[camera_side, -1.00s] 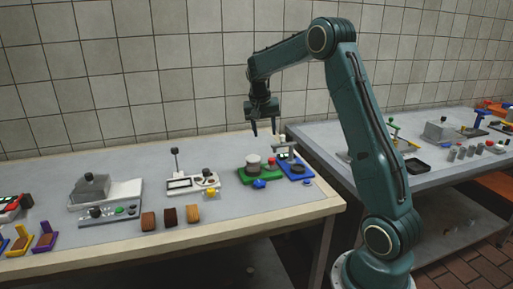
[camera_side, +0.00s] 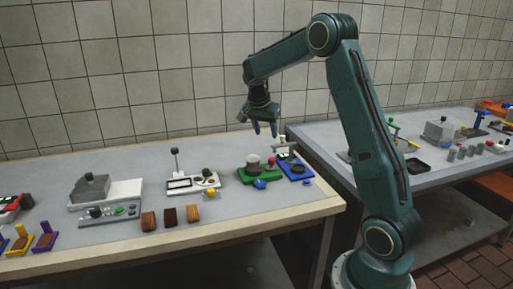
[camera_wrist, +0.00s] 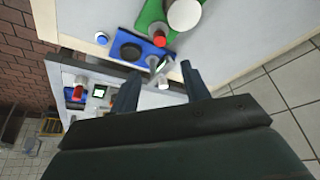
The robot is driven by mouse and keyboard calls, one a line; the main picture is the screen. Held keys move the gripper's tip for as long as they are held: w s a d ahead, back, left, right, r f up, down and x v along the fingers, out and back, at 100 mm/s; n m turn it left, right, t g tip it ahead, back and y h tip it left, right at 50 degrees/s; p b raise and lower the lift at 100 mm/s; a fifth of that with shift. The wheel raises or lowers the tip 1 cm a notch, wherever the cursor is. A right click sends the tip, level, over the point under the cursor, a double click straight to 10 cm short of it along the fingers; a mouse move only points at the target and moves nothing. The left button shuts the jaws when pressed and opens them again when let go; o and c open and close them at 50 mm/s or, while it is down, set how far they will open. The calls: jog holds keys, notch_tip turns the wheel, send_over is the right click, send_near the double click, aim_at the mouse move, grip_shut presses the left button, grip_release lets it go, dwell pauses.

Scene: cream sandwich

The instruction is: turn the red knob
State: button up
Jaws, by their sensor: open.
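A small red knob (camera_wrist: 160,40) shows in the wrist view, between a green base (camera_wrist: 152,17) with a cream cylinder (camera_wrist: 184,14) and a blue base (camera_wrist: 143,57) with a black round part (camera_wrist: 131,51).
A grey metal spout-like part (camera_wrist: 161,67) rises beside the blue base, close between my fingers in the wrist view. A white device (camera_side: 190,183) with an upright post and several brown blocks (camera_side: 171,217) lie left. A second table (camera_side: 440,170) with more items stands right.

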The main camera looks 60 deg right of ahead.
dwell(0.4)
jog(key=r+n+y, duration=0.1)
jog(key=n+y, duration=0.3)
jog(key=n, duration=2.6)
send_over(271, 159)
jog(key=shift+d, duration=0.15)
notch_tip(271, 159, down, 14)
jog(key=shift+r, duration=0.15)
jog(key=shift+c, duration=0.5)
